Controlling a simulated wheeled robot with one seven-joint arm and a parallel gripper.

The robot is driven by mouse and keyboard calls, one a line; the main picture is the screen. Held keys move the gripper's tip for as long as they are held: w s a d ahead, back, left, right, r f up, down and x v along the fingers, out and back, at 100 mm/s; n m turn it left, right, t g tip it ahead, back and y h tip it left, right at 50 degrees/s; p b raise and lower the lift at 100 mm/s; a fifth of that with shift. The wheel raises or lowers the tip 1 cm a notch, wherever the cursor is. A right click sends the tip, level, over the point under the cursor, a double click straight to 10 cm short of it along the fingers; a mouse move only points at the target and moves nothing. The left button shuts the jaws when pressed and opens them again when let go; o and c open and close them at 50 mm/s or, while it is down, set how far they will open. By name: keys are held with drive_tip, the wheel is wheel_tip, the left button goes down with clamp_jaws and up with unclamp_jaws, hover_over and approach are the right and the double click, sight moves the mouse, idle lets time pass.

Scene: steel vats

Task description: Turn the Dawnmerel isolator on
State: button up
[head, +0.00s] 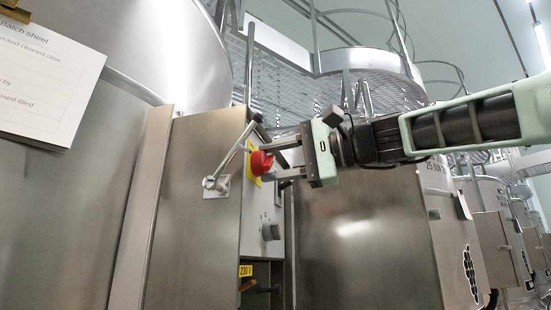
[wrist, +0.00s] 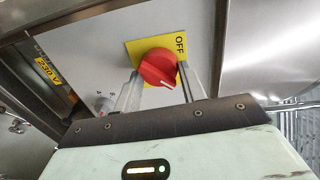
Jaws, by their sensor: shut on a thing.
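The isolator is a red rotary knob (head: 261,162) on a yellow plate, set on the side face of a steel cabinet (head: 190,150). In the wrist view the red knob (wrist: 158,69) sits on the yellow plate (wrist: 134,49), which reads OFF near one corner. A white mark on the knob points away from the OFF word, toward the lower right. My gripper (head: 272,163) reaches in from the right. In the wrist view my gripper (wrist: 160,80) has a finger on each side of the knob and is shut on it. The Dawnmerel name is not readable.
A grey knob (head: 271,231) sits lower on the same panel, above a yellow 230 V label (head: 246,270). A lever handle (head: 233,157) sticks out at the cabinet's front. A batch sheet (head: 45,80) hangs at the upper left. More steel vats stand at right.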

drive_tip(key=shift+m, duration=0.3)
drive_tip(key=o, duration=1)
drive_tip(key=shift+d, duration=0.1)
drive_tip(key=b+v, duration=0.4)
drive_tip(key=v, duration=1.3)
drive_tip(key=shift+d+f+b, duration=0.1)
drive_tip(key=shift+d+b, duration=0.05)
drive_tip(key=shift+b, duration=0.25)
